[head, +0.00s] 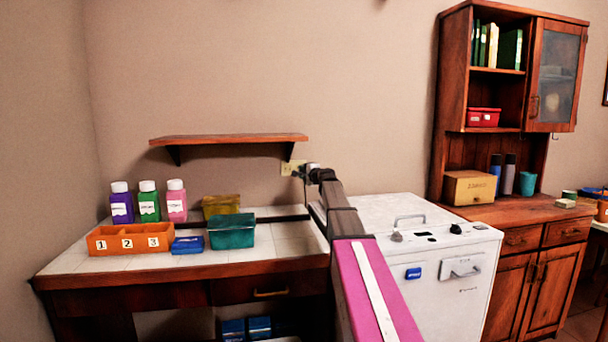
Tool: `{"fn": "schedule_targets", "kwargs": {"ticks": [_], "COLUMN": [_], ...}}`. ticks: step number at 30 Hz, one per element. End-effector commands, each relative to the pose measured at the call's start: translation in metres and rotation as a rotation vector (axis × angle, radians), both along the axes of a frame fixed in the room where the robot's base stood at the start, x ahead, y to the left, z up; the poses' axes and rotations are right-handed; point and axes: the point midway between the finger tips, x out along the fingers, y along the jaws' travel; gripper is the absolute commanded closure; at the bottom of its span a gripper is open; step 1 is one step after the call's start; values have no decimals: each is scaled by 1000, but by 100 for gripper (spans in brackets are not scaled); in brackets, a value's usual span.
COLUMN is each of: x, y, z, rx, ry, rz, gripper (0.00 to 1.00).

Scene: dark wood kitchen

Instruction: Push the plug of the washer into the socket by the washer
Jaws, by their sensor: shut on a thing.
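The socket (288,168) is a pale yellowish plate on the back wall, just below the right end of the wall shelf. My gripper (304,172) is at the right edge of this plate, at the far end of my outstretched arm. It is shut on the plug, which is small and mostly hidden by the gripper and wrist. I cannot tell whether the plug touches the socket or is in it. The white washer (445,275) stands right of my arm, with a grey handle on its top.
A tiled counter (150,262) on the left carries several bottles, an orange numbered box (130,240), and a teal bin (232,233). The wooden shelf (228,138) is close above the socket. A wooden cabinet (505,225) stands right of the washer.

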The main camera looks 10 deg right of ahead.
Motion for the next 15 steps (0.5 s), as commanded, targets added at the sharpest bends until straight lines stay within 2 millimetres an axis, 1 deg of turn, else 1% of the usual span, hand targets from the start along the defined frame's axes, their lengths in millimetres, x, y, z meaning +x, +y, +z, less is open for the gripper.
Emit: {"fn": "schedule_targets", "kwargs": {"ticks": [1, 9, 15], "x": [6, 29, 38], "y": [0, 0, 0], "z": [0, 0, 0], "rx": [0, 0, 0], "ry": [0, 0, 0], "rz": [0, 0, -1], "gripper": [87, 87, 87]}}
